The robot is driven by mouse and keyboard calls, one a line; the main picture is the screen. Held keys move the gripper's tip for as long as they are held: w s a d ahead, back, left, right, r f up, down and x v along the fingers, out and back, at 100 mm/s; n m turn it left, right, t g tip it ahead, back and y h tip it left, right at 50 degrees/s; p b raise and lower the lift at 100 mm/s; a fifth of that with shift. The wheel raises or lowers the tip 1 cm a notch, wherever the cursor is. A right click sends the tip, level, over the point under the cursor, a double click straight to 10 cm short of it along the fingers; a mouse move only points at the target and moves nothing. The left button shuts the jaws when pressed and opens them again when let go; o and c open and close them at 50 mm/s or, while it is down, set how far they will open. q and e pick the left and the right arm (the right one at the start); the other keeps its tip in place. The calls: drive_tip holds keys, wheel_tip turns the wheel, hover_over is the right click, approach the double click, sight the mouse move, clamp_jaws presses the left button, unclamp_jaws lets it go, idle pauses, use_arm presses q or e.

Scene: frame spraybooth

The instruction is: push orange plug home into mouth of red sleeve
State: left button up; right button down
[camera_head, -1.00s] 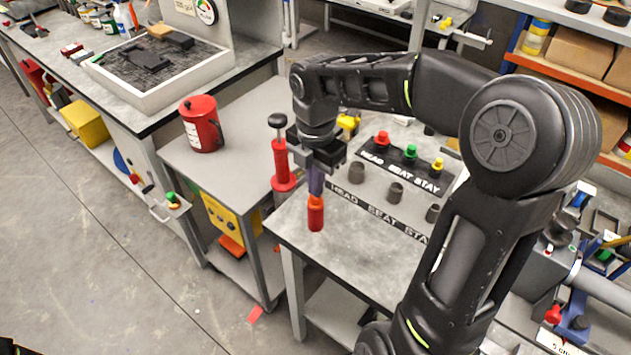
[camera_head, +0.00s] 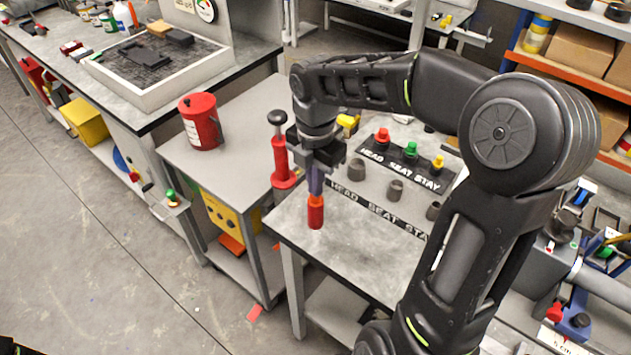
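The red sleeve (camera_head: 316,217) stands upright near the left front corner of a grey worktable. The orange plug (camera_head: 316,200) is at its mouth, with an orange band showing above the red. How deep it sits I cannot tell. My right gripper (camera_head: 316,178) is directly above, pointing down. A narrow purplish piece reaches from it to the plug and appears to touch it. I cannot tell whether this piece is its closed fingers or something held.
The grey worktable (camera_head: 290,228) has dark holders (camera_head: 395,190) and red, green and yellow knobs (camera_head: 411,150) right of the sleeve. A red plunger-like tool (camera_head: 282,165) stands close on the left, with a red canister (camera_head: 201,122) beyond. The tabletop in front is clear.

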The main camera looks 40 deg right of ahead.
drive_tip(key=shift+r+p, duration=1.65)
drive_tip(key=shift+r, duration=0.15)
drive_tip(key=shift+r, duration=0.15)
wheel_tip(320, 180, up, 7)
drive_tip(key=b, duration=0.1)
drive_tip(key=shift+r, duration=0.2)
